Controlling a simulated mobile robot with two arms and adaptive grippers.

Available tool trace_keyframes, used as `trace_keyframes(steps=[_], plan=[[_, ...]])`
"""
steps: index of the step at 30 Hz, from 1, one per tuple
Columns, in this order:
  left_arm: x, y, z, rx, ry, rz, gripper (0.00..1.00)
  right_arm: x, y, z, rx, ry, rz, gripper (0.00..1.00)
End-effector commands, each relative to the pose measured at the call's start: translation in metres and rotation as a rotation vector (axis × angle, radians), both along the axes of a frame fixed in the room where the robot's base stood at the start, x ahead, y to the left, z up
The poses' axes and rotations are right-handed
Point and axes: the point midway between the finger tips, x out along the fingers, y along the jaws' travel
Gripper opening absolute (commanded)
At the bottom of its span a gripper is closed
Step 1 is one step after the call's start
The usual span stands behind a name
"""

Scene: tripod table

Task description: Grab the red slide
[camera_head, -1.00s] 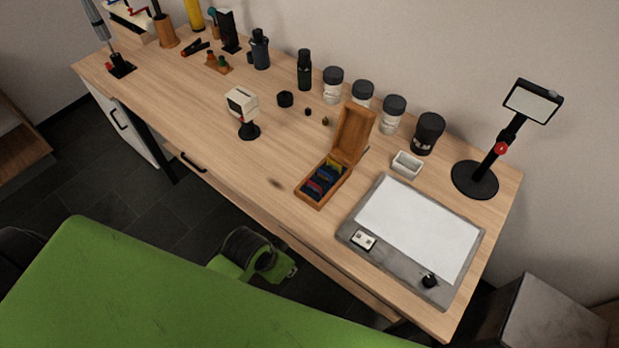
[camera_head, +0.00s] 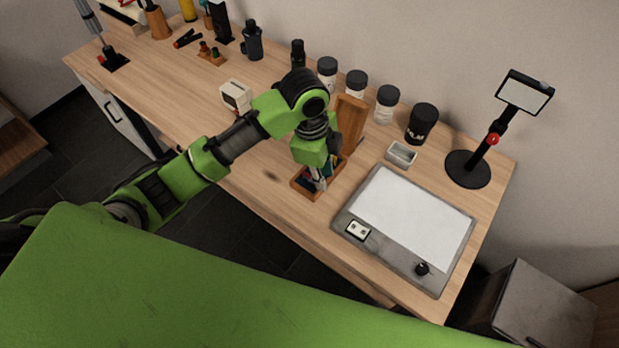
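The open wooden slide box (camera_head: 305,191) stands on the table, its lid (camera_head: 351,116) raised at the back. Dark blue slides (camera_head: 306,178) show in part inside it. I cannot make out the red slide now, as my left arm and gripper cover most of the box. My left gripper (camera_head: 319,184) points down at the box, its fingertips at or just above the slides. The fingers are too small and too hidden to tell whether they are open or shut. My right gripper is not in view.
A light pad (camera_head: 418,214) lies right of the box, with a small white dish (camera_head: 401,154) behind it. Several dark-lidded jars (camera_head: 387,104) stand along the back. A white viewer (camera_head: 235,96) stands left of my arm. A black stand (camera_head: 468,168) is at the right.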

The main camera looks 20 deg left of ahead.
Motion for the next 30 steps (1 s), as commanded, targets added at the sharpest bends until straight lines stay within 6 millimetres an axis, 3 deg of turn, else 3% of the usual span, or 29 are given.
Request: trace_keyframes(steps=[1, 6, 12, 16, 24, 30], plan=[[0.014, 0.011, 0.016, 0.039, -0.005, -0.055, 0.22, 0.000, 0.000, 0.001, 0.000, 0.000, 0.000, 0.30], [0.036, 0.039, 0.055, 0.124, 0.021, -0.209, 0.22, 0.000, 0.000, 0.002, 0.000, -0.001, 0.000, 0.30], [0.044, 0.054, 0.073, 0.159, 0.042, -0.275, 0.22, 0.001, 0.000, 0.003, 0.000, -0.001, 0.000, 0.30], [0.043, 0.055, 0.058, 0.161, 0.048, -0.279, 0.22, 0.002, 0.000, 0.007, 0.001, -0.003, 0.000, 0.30], [0.043, 0.054, 0.007, 0.160, 0.045, -0.277, 0.22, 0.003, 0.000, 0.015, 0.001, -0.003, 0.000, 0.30], [0.043, 0.054, -0.010, 0.160, 0.042, -0.276, 0.22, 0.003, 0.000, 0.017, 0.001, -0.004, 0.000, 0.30]])
